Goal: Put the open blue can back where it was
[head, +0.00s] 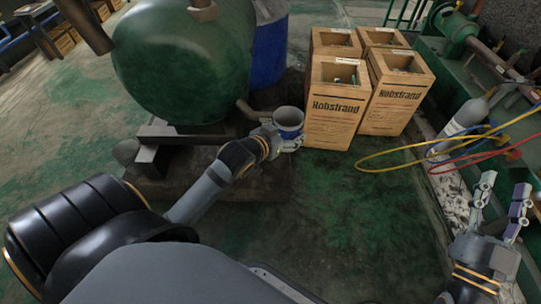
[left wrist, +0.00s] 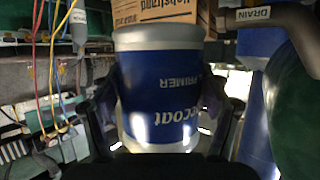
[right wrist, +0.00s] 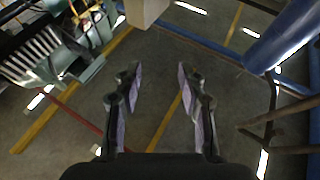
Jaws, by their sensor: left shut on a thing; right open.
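The open blue can (head: 288,122), blue with a pale band and rim, is in my left gripper (head: 282,143) in the head view, between the green tank and the cardboard boxes. In the left wrist view the can (left wrist: 158,95) fills the middle, with the gripper's fingers on both sides of it. Its lettering is upside down there. Whether it touches anything below cannot be seen. My right gripper (head: 502,205) is open and empty at the lower right of the head view. In the right wrist view its fingers (right wrist: 156,85) are spread apart with nothing between them.
Several Robstrand boxes (head: 337,117) stand just right of the can. A green tank (head: 185,60) and a blue drum (head: 270,50) are behind it. A grey cylinder (head: 460,120) with yellow, red and blue hoses lies at right. Green floor (head: 350,205) in front is clear.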

